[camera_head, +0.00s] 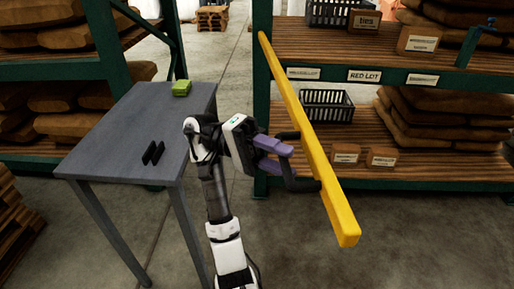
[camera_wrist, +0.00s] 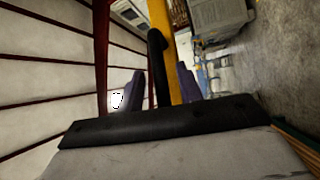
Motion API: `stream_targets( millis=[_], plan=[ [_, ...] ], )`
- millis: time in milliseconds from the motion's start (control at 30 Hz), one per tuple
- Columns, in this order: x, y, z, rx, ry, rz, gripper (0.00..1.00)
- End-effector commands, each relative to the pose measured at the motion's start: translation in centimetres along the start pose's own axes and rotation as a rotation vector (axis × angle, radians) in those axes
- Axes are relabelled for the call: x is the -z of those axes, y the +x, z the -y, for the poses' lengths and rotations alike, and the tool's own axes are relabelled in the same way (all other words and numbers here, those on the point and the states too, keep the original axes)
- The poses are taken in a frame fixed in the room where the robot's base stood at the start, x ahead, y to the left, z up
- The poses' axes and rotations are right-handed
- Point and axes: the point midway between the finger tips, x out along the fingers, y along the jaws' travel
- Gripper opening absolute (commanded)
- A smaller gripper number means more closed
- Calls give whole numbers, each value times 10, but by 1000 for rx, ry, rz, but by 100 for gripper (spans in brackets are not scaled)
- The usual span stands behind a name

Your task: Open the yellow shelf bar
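The yellow shelf bar (camera_head: 310,140) runs from the green post at the shelf's left, slanting out over the aisle, its near end free and apart from the shelf. A black handle (camera_head: 303,186) is fixed to its left side. My gripper (camera_head: 290,160) is beside the bar at this handle, its two purple fingers apart. In the wrist view the handle (camera_wrist: 158,65) stands between the fingers (camera_wrist: 163,88), with narrow gaps showing beside it, so they look open around it. The bar (camera_wrist: 163,15) shows behind the handle there. Exact finger contact is hard to see.
A grey table (camera_head: 125,125) stands left of my arm with a green block (camera_head: 181,88) and small black pieces (camera_head: 153,153). The right shelf (camera_head: 400,75) holds black baskets, boxes and sacks. A pallet (camera_head: 15,220) is at far left. Floor right of the bar is clear.

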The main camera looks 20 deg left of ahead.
Motion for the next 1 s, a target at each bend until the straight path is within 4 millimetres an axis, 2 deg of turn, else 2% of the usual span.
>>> stream_targets(
  millis=[300, 533, 800, 1000],
  plan=[
    [-2, -63, 7, 3, 0, -5, 36],
    [-2, -102, 6, 3, -1, -6, 36],
    [-1, -124, 2, 1, -1, -1, 36],
    [-1, -129, 0, -1, 0, -3, 36]
  ],
)
